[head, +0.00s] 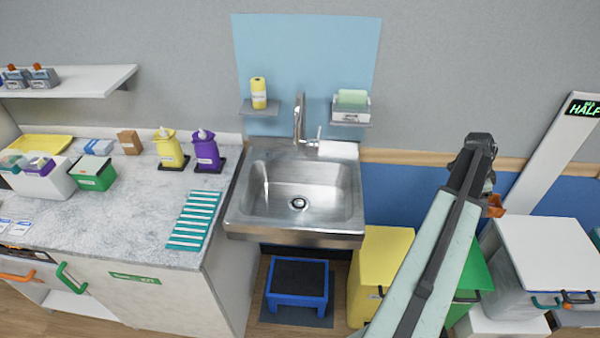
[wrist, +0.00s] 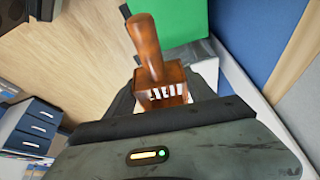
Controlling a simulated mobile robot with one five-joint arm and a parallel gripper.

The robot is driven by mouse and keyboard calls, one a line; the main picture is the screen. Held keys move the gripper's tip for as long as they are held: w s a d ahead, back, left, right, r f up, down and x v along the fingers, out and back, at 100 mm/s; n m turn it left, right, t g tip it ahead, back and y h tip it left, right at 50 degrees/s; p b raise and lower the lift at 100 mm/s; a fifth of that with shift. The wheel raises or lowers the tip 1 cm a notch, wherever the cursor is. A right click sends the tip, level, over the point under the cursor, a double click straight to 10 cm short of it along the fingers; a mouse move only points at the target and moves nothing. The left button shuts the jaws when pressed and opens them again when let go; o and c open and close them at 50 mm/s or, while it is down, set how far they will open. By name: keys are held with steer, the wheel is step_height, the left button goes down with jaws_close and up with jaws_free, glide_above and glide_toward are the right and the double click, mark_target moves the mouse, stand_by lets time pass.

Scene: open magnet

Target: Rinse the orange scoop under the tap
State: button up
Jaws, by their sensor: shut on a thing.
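The orange scoop shows in the wrist view (wrist: 149,48) as a glossy orange-brown handle with a slotted, box-like part below it. My gripper (wrist: 162,98) is shut on it, with dark jaws on either side. In the head view, a small orange part of the scoop (head: 495,207) shows beside my arm, right of the sink and well apart from it. My arm hides most of the gripper there. The metal tap (head: 299,120) stands at the back of the steel sink (head: 237,215). I see no clear stream of water from it.
Left of the sink, the counter (head: 150,215) holds yellow (head: 170,150) and purple (head: 207,151) bottles. A blue step stool (head: 298,282) stands below the sink. A yellow bin (head: 380,265) and a white-lidded bin (head: 550,250) stand right. The basin looks empty.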

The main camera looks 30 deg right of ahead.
steer(key=shift+w, duration=0.1)
steer(key=shift+s+d, duration=0.45)
steer(key=shift+s, duration=0.05)
stand_by(0.4)
steer(key=shift+w+a, duration=0.4)
steer(key=shift+a, duration=0.05)
